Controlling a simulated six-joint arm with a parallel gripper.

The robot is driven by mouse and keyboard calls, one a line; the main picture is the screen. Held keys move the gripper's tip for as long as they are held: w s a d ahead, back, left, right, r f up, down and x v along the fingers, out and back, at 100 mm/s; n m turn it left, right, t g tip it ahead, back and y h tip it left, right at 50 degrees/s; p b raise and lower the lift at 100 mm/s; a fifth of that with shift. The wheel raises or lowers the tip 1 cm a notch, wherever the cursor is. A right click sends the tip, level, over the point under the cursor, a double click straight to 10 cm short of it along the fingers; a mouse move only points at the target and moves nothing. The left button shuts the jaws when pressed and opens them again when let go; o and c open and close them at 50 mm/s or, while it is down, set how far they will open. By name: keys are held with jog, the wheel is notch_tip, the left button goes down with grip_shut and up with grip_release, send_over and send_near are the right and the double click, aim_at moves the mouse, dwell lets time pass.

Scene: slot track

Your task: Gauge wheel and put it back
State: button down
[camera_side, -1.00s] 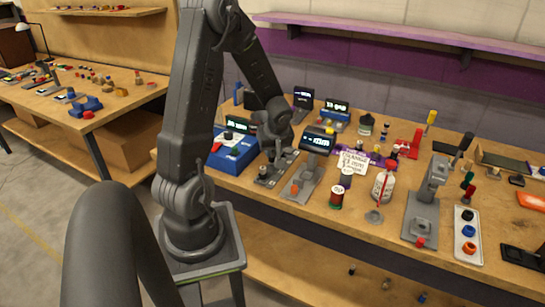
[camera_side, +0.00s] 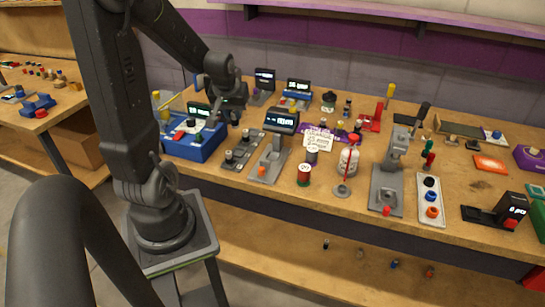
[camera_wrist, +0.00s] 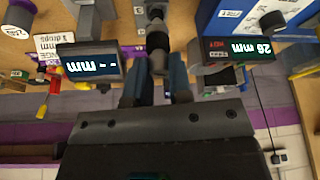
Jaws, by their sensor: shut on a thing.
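My gripper (camera_side: 234,116) hangs above the grey slot track (camera_side: 240,152) in the side view. In the wrist view my gripper (camera_wrist: 157,72) has its two fingers shut on a small dark grey wheel (camera_wrist: 157,42), partly hidden between them. Small dark round pieces stand on the track below. The gauge (camera_side: 282,121) with a lit display on a grey stand is just right of the track. The held wheel is apart from the gauge.
A blue box (camera_side: 190,150) with a display and knobs stands left of the track. Its neighbouring display (camera_wrist: 240,50) reads 26 mm in the wrist view.

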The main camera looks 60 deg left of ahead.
jog(key=shift+s+r+m+t+h, duration=0.1)
jog(key=shift+r+m+t+h, duration=0.05)
jog(key=shift+m, duration=0.45)
jog(key=shift+s+r+m+t+h, duration=0.1)
jog(key=shift+r+m+t+h, duration=0.05)
jog(key=shift+m, duration=0.45)
jog(key=w+d+f, duration=0.2)
jog(key=w, duration=0.1)
jog(key=w+d+f, duration=0.1)
jog(key=w+f, duration=0.1)
jog(key=w, duration=0.1)
jog(key=w+d+f, duration=0.2)
jog(key=w, duration=0.2)
jog(key=shift+d+f, duration=0.35)
jog(key=shift+f, duration=2.1)
jog(key=shift+f, duration=0.1)
jog(key=c, duration=1)
grip_release()
jog(key=shift+c, duration=0.2)
